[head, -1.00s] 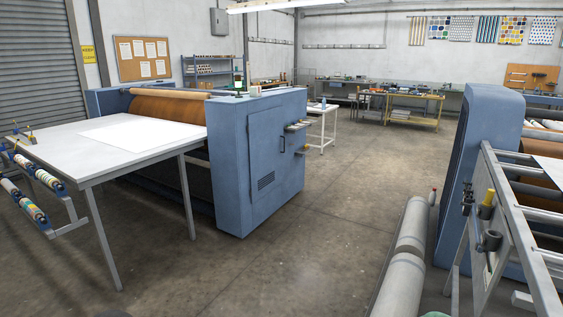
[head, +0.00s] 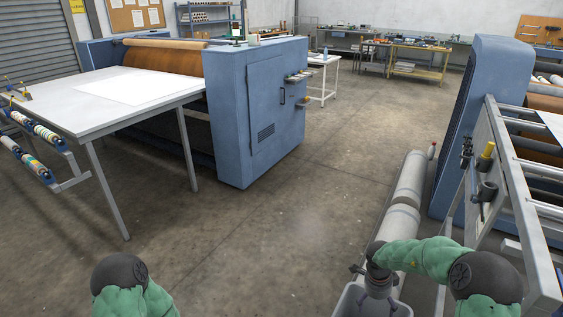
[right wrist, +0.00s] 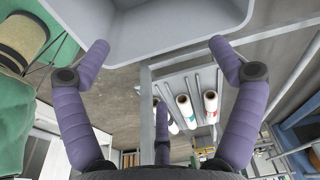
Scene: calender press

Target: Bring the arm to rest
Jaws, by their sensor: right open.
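My right arm (head: 430,258) reaches in from the lower right of the head view and bends toward the middle. Its gripper (head: 376,288) points down over a grey bin (head: 348,305) at the bottom edge.
A blue calender press (head: 262,115) with a white-topped table (head: 60,107) stands at the left. Long grey rolls (head: 408,185) lie beside a metal rack (head: 505,185) and blue machine (head: 485,100) at the right. The concrete floor between is clear.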

